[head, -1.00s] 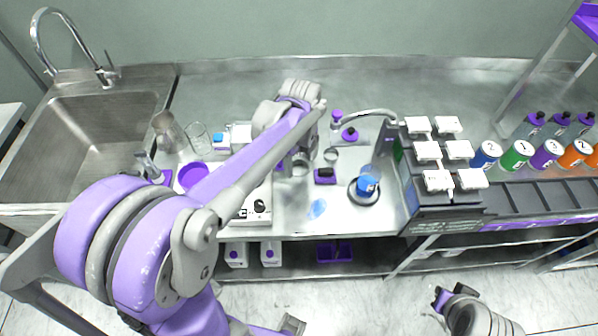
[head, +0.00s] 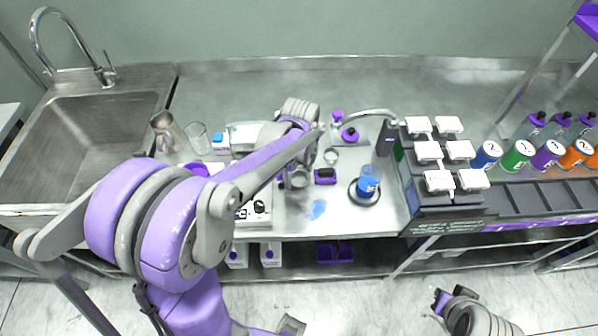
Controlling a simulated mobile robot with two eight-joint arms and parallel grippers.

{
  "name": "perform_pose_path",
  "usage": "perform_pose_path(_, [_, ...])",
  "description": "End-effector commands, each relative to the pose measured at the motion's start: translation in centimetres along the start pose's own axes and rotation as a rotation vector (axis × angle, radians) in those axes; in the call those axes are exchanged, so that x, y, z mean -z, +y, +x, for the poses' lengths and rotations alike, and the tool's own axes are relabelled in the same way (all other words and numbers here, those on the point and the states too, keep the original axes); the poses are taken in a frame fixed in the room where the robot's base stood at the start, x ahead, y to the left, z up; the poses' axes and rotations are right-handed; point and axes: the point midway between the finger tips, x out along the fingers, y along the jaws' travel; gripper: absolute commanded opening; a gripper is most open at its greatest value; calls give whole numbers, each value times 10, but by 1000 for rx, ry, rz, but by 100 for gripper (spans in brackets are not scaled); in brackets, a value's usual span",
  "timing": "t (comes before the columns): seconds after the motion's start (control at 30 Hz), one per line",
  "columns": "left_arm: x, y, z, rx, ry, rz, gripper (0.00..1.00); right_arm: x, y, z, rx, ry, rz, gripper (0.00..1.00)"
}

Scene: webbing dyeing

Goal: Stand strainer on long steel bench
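The long steel bench (head: 345,218) runs from the sink to the right side. My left gripper (head: 298,176) is low over the middle of it, partly hidden by my own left arm. A small round grey metal piece shows at its tip, which may be the strainer, but I cannot tell it from the gripper's own parts. Whether the fingers are closed on it, and whether it touches the bench, is unclear. My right gripper (head: 440,298) is low at the bottom right, over the floor and away from the bench; its fingertips are too small to read.
A purple-black block (head: 325,176) and a blue-capped jar in a dark dish (head: 367,188) stand right of my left gripper. A rack with white-topped units (head: 440,180) is farther right. Glassware (head: 197,138) stands by the sink (head: 85,130). The bench's back strip is clear.

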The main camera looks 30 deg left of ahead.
Motion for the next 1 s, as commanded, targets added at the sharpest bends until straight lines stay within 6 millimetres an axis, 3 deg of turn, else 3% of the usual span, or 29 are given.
perform_pose_path(0.27, [0, 0, -10, 1, 0, 0, 92, 2, 0, -2, 0, 2, 0, 0])
perform_pose_path(0.7, [0, 0, -97, 1, 0, 0, 92, 11, 0, -9, 0, 10, 0, 0])
perform_pose_path(1.0, [4, 4, -122, 13, -5, -50, 92, 12, 0, -11, 0, 12, 0, 0])
